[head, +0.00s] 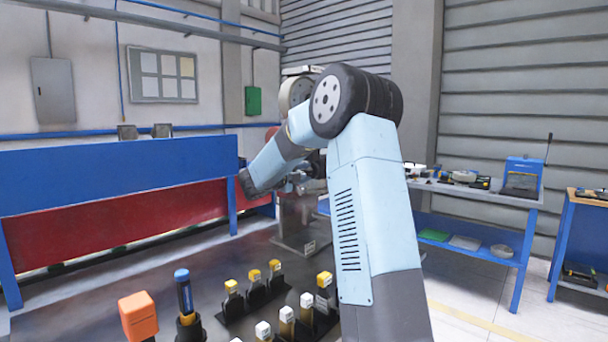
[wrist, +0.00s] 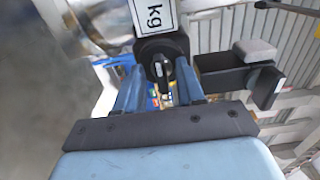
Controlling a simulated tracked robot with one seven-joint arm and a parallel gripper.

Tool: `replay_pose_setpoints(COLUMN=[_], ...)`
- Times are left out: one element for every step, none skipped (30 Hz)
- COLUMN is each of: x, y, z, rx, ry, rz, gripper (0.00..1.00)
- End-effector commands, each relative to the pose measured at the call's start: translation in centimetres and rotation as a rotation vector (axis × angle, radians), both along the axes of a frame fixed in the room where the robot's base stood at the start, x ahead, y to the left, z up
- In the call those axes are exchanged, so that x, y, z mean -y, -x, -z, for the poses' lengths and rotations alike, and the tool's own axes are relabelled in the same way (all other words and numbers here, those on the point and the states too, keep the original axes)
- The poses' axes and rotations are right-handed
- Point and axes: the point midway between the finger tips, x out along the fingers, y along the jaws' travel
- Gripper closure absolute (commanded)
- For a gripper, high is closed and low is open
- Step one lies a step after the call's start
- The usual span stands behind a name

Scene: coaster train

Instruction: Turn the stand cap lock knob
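In the wrist view, a small black knob (wrist: 161,68) with a light mark sits on a round black cap (wrist: 162,45). A gap shows between the fingers and the knob, and I see no clear contact. In the head view, my own arm hides the knob, and the gripper cannot be made out clearly.
A black bracket with a grey pad (wrist: 254,50) juts out right of the fingers. In the head view, an orange block (head: 138,315), a blue-topped tool (head: 183,290) and several yellow- and white-capped pieces (head: 232,287) stand on the dark table. A workbench (head: 480,188) stands at right.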

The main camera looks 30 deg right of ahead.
Motion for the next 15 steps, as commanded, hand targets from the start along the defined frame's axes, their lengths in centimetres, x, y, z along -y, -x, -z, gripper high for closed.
replay_pose_setpoints(x=[0.01,0.00,-0.01,-0.02,-0.02,-0.03,-0.04,-0.04,-0.04,-0.04,-0.04,-0.05,-0.05,-0.05,-0.06], y=[-0.01,-0.01,-0.01,-0.02,0.00,-0.01,-0.01,-0.01,-0.01,-0.01,-0.01,0.00,0.00,0.00,0.00], z=[0.00,0.00,0.00,-0.01,-0.01,0.00,-0.01,0.00,-0.01,0.00,0.00,0.02,0.02,0.04,0.05], rx=[0.000,0.000,0.000,0.000,0.000,0.000,0.000,0.000,0.000,0.000,0.000,0.000,0.000,0.000,-0.001], ry=[0.000,0.000,0.000,0.000,0.000,0.000,0.000,0.000,0.000,0.000,0.000,-0.001,-0.001,-0.001,-0.001], rz=[0.000,0.000,0.000,0.000,0.000,0.000,0.000,0.000,0.000,0.000,0.000,0.000,0.000,0.000,0.000], gripper=[0.62,0.62,0.62,0.62,0.62,0.64,0.67,0.69,0.73,0.76,0.79,0.83,0.86,0.89,0.92])
